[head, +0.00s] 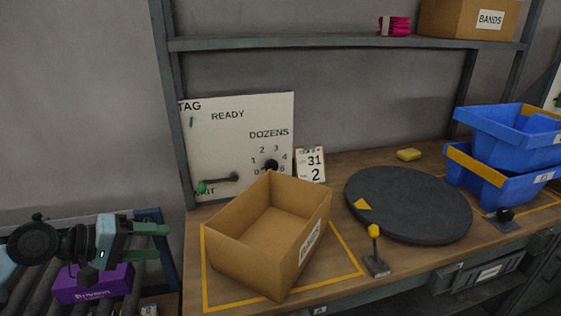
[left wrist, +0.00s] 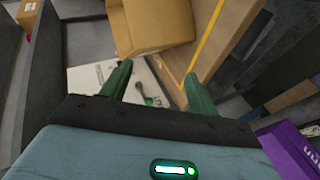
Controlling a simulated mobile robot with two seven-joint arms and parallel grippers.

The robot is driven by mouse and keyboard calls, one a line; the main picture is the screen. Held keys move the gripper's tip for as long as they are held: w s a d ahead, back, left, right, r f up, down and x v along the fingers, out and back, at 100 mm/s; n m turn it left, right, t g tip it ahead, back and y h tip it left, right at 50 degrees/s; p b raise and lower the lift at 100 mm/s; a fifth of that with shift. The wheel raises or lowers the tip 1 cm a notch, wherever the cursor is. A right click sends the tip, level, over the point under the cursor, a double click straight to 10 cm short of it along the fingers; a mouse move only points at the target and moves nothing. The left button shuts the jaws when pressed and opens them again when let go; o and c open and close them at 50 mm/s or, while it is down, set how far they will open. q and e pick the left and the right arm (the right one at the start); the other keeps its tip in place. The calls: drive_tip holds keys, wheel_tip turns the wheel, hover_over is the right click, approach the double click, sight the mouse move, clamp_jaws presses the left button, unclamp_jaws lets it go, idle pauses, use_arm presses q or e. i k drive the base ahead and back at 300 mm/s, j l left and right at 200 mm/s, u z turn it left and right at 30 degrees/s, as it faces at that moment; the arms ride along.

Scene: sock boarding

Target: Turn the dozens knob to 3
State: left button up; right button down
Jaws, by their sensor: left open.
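The dozens knob (head: 271,165) is a dark round knob on the white panel (head: 214,150) at the back left of the bench. The numbers around it run from 0 to 6, partly hidden; where its pointer stands is too small to tell. My left gripper (head: 165,241) is open and empty, left of the bench and well apart from the panel. In the left wrist view its two green fingers (left wrist: 157,85) are spread, with the panel (left wrist: 88,77) beyond them. My right gripper is in neither view.
An open cardboard box (head: 260,235) stands before the panel, inside a yellow outline. A lever with a green end (head: 202,187) sits on the panel's lower left. A dark turntable (head: 408,204), a yellow-topped lever (head: 375,250) and blue bins (head: 490,180) stand to the right.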

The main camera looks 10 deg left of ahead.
sight(271, 164)
drive_tip(key=i+l, duration=0.3)
drive_tip(key=i, duration=0.25)
drive_tip(key=i+l, duration=0.3)
drive_tip(key=i, duration=0.2)
